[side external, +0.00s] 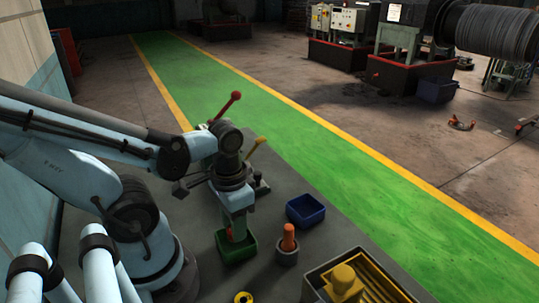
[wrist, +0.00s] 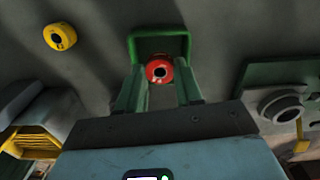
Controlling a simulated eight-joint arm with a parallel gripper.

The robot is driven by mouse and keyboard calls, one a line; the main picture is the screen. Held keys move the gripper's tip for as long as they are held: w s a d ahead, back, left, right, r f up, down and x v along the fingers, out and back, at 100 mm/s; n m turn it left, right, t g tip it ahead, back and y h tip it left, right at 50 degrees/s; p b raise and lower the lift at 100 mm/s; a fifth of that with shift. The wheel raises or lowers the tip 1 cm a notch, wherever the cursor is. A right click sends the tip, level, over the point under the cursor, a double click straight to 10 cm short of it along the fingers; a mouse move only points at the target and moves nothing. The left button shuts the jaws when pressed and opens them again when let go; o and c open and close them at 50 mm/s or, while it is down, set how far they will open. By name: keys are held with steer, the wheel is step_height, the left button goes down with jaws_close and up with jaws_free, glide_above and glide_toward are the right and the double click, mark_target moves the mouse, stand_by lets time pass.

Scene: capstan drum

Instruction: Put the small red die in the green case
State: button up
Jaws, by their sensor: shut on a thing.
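The small red die (wrist: 158,70) is a round ring with a dark hole, held between the green fingers of my gripper (wrist: 160,78) in the wrist view. The green case (wrist: 136,46) is a small open box just beyond the die, its rim framing it. In the side view my gripper (side external: 237,232) points down at the green case (side external: 240,256), with its fingertips at about the height of the opening. A bit of the red die (side external: 229,232) shows beside a finger. I cannot tell whether the die touches the case floor.
A blue open box (side external: 305,211) stands right of the case. A grey cup with an orange cylinder (side external: 288,238) is nearby. A tray with yellow parts (side external: 365,283) is at the lower right. A yellow ring (side external: 243,298) lies at the front. Red and yellow levers (side external: 226,105) rise behind my gripper.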

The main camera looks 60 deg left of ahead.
steer(key=shift+f, duration=1.5)
steer(key=shift+f, duration=0.15)
steer(key=o, duration=0.7)
steer(key=shift+o, duration=0.2)
steer(key=shift+r, duration=3.8)
steer(key=w+d+r+t, duration=0.1)
steer(key=w+r+t, duration=0.1)
steer(key=w, duration=0.4)
steer(key=w+d+r+m+t, duration=0.1)
steer(key=w+r+t, duration=0.1)
steer(key=w+t, duration=0.3)
steer(key=shift+w+r, duration=0.35)
steer(key=shift+w, duration=0.1)
